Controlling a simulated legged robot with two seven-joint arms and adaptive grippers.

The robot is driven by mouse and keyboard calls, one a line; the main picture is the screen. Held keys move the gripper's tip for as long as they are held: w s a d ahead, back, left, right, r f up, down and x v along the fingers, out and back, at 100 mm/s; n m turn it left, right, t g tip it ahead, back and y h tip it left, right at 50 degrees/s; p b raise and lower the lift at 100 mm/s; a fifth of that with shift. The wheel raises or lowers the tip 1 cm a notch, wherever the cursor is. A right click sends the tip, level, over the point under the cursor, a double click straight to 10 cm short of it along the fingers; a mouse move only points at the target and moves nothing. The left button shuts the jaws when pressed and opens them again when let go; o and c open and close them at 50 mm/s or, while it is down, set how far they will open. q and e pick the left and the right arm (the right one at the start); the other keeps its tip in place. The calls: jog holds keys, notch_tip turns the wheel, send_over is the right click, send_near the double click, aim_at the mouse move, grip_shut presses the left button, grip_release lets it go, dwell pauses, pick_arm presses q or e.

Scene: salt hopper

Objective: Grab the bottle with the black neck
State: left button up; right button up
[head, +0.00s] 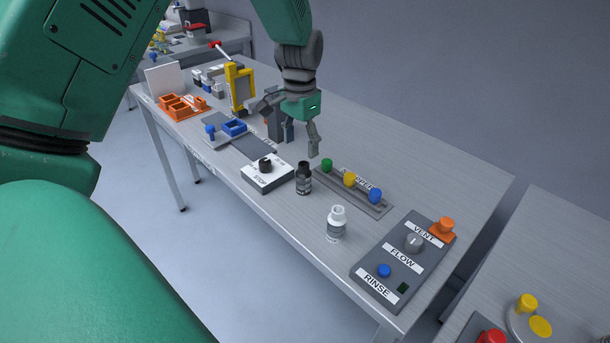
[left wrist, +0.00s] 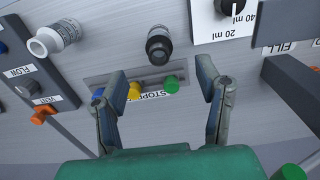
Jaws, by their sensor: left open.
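The bottle with the black neck (head: 303,180) stands upright on the table, with a dark body and a pale label. It also shows in the left wrist view (left wrist: 159,47), beyond my open fingertips and roughly between them. My left gripper (head: 292,128) is open and empty above the table, behind the bottle and apart from it. Its two fingers also show in the left wrist view (left wrist: 162,82). A second bottle, with a white neck (head: 336,223), stands nearer the table's front edge. My right gripper is not in view.
A stopper rack (head: 340,188) with green, yellow and blue stoppers lies right beside the black-necked bottle. A white dial box (head: 256,178) stands to its left. A control panel (head: 423,243) is at the right. A yellow frame (head: 240,88) and orange trays (head: 180,108) stand further back.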

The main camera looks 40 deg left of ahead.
aim_at(304, 173)
pick_arm(q)
jog(key=f, duration=0.2)
jog(key=w+f, duration=0.1)
jog(key=f, duration=0.1)
jog(key=shift+d+f, duration=0.2)
jog(key=shift+f, duration=0.15)
jog(key=shift+s+f, duration=0.15)
jog(key=shift+f, duration=0.15)
notch_tip(304, 173, down, 4)
jog(key=shift+r, duration=0.2)
jog(key=shift+a+f, duration=0.15)
jog(key=shift+f, duration=0.2)
jog(key=shift+c, duration=1.2)
jog(key=shift+r, duration=0.1)
jog(key=c, duration=0.8)
